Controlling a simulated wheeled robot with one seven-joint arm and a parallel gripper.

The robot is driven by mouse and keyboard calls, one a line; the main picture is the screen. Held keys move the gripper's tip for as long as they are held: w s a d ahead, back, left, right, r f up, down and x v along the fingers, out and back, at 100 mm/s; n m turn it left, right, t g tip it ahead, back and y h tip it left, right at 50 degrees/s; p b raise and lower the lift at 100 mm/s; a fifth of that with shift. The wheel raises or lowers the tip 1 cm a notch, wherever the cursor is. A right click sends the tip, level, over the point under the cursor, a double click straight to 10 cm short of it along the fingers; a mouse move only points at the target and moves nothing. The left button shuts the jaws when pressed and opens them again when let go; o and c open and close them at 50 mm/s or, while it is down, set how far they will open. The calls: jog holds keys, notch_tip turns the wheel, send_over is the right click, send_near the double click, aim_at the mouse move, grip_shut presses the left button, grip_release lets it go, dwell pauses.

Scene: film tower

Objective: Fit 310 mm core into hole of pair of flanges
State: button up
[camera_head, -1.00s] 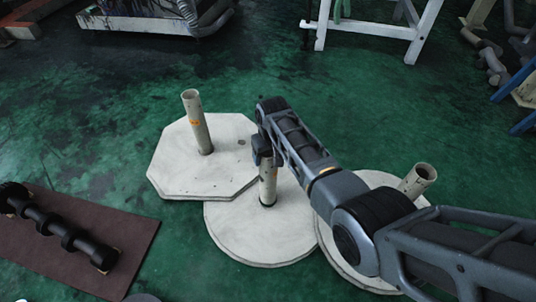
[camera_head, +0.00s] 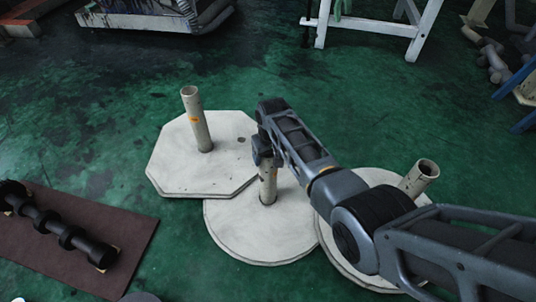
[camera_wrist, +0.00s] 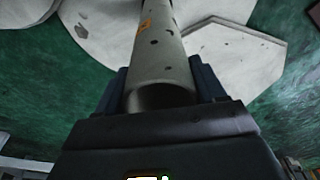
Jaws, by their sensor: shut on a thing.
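My gripper (camera_head: 262,148) is above the middle round flange and shut on a pale tubular core. The core (camera_head: 268,186) has an orange mark and small holes, seen in the wrist view (camera_wrist: 158,50) between the fingers (camera_wrist: 162,84). It stands about upright, its lower end at a dark spot near the middle of the round flange (camera_head: 240,235). I cannot tell how deep it sits. An octagonal flange (camera_head: 175,165) lies to the left, with another upright core (camera_head: 196,120). A second round flange (camera_head: 345,262) lies to the right, partly hidden by my arm, with a leaning tube (camera_head: 420,178).
A brown mat (camera_head: 125,255) at the lower left bears a black dumbbell-like bar (camera_head: 70,237). A white trestle (camera_head: 370,28) stands at the back right, beside pipes and blue legs at the right edge. Green floor is free behind the flanges.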

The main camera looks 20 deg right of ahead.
jog(key=shift+f+b, duration=0.45)
jog(key=shift+f, duration=0.15)
jog(key=o, duration=1.8)
jog(key=r+p, duration=0.1)
jog(key=r, duration=0.1)
jog(key=r+p, duration=0.2)
jog(key=r, duration=0.1)
jog(key=s+r+p, duration=0.1)
jog(key=r, duration=0.1)
jog(key=shift+r+p, duration=0.35)
jog(key=shift+s, duration=0.1)
